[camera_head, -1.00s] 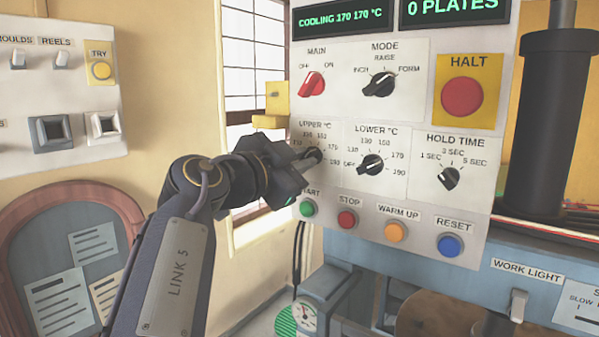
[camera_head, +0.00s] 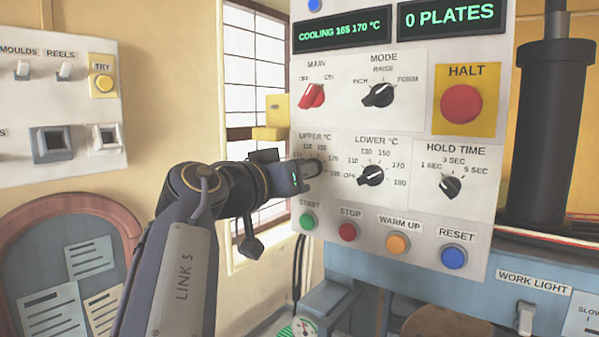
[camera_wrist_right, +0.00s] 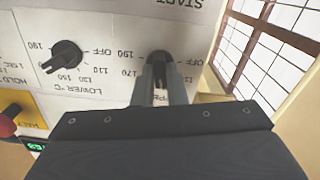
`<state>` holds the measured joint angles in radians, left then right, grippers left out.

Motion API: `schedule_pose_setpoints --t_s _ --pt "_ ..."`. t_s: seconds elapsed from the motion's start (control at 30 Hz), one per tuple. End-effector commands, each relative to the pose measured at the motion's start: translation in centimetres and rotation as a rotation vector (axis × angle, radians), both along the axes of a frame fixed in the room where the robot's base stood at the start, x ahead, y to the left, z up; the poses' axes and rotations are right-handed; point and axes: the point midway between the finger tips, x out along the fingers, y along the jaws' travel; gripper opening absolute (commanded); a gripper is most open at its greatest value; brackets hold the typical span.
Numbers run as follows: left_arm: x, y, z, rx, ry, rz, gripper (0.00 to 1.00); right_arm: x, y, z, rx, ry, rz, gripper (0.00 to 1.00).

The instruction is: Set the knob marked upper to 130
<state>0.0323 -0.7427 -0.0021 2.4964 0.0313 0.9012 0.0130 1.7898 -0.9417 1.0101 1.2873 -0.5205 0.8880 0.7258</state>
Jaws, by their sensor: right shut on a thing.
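The upper knob shows in the right wrist view (camera_wrist_right: 158,57) as a dark round dial between my fingers, on the white panel (camera_head: 405,222). In the head view my right gripper (camera_head: 309,168) comes from the left, covers most of the knob and hides its pointer. My right gripper's fingers (camera_wrist_right: 160,82) are shut on the knob, one on each side. The display (camera_head: 342,31) above reads COOLING 165 170 °C. My left gripper is not in view.
The lower knob (camera_head: 371,175) sits close to the right of the upper knob. The green START button (camera_head: 308,221) is just below. The red main knob (camera_head: 312,95) is above, and a yellow block (camera_head: 270,133) juts out at the panel's left edge.

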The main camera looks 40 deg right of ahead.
Motion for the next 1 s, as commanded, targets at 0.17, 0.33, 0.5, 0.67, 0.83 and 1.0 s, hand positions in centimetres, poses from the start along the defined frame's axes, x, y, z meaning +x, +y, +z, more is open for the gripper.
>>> schedule_pose_setpoints --t_s 0.17,0.33,0.5,0.67,0.83,1.0 --pt "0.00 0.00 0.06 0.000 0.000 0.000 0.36 -0.02 -0.02 -0.02 -0.021 0.075 0.000 0.00" --pt "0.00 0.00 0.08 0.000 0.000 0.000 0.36 0.00 0.00 -0.01 -0.032 0.116 0.000 0.00" --pt "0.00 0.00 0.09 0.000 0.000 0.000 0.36 0.00 0.01 -0.02 -0.036 0.129 0.000 0.00" --pt "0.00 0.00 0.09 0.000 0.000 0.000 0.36 0.01 0.00 -0.02 -0.037 0.130 0.000 0.00" --pt "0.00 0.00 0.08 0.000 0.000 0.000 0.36 0.01 0.00 -0.02 -0.038 0.130 0.000 0.00" --pt "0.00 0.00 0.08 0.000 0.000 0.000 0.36 0.01 0.00 -0.01 -0.037 0.129 0.000 0.33"
